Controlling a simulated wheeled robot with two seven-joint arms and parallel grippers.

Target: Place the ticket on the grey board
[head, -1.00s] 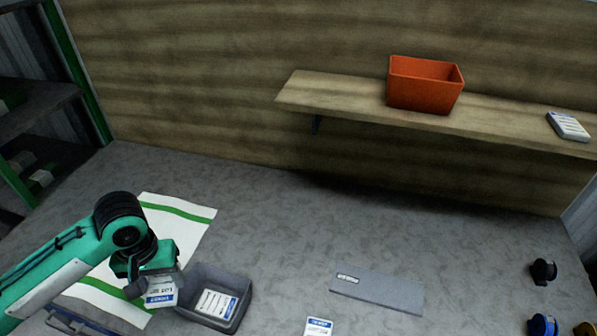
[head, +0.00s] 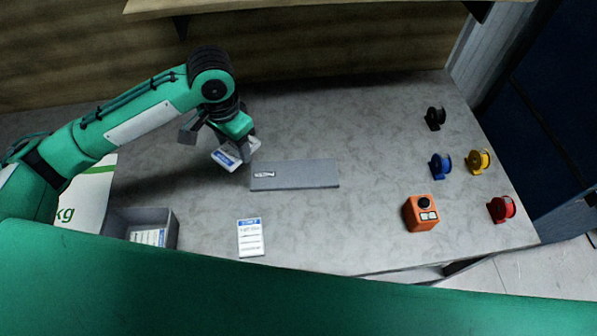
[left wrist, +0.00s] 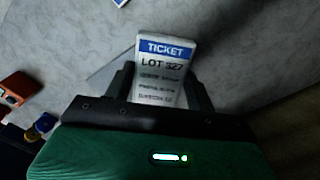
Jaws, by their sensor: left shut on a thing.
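My left gripper (head: 222,142) is shut on a white ticket (head: 228,156) with a blue header, held above the table just left of the grey board. In the left wrist view the ticket (left wrist: 164,68) reads "TICKET LOT 327" and sits between the two fingers (left wrist: 163,90). The grey board (head: 305,174) lies flat on the table, with a small label at its left end. In the left wrist view part of the board (left wrist: 106,84) shows behind the ticket. My right gripper is not in view.
A grey bin (head: 171,232) with tickets stands at the lower left, beside a white-and-green sack (head: 92,196). Another ticket (head: 250,237) lies in front of the board. An orange button box (head: 421,213) and several coloured spools (head: 440,166) stand right.

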